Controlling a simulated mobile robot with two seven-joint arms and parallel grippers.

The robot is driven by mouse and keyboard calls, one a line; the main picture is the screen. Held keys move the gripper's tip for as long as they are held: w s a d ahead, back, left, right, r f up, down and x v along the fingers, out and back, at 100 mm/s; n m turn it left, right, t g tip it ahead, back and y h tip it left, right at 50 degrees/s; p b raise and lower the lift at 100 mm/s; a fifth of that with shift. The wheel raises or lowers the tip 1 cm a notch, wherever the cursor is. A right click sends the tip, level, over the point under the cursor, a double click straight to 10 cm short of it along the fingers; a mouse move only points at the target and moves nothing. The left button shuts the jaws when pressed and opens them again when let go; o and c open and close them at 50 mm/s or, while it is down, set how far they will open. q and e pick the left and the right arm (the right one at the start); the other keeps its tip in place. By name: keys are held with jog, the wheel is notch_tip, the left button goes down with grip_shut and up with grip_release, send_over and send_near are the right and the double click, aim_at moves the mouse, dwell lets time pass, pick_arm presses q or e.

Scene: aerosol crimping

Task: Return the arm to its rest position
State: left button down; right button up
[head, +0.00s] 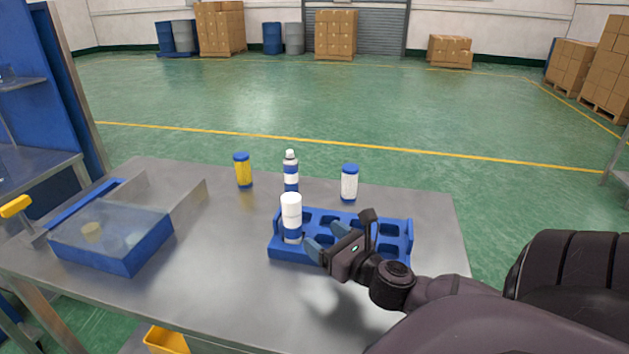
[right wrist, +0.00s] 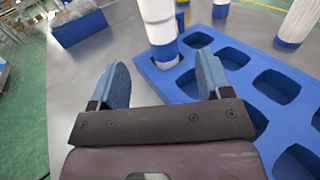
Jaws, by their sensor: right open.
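A white can with a blue band (head: 291,212) stands upright in the front left pocket of the blue rack (head: 398,226). It also shows in the right wrist view (right wrist: 158,28), just beyond the fingertips. My right gripper (head: 322,238) is over the rack, just right of the can. Its two blue fingers are spread and hold nothing; they show at either side in the right wrist view (right wrist: 161,72). The other rack pockets that show look empty. My left gripper is not in view.
Behind the rack stand a yellow bottle (head: 243,171), a white-and-blue can (head: 291,172) and a white jar with a blue cap (head: 349,184). A blue-fronted clear bin (head: 118,246) is at the table's left. The metal table (head: 225,262) is bare between bin and rack.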

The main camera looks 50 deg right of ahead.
jog(key=shift+s, duration=0.5)
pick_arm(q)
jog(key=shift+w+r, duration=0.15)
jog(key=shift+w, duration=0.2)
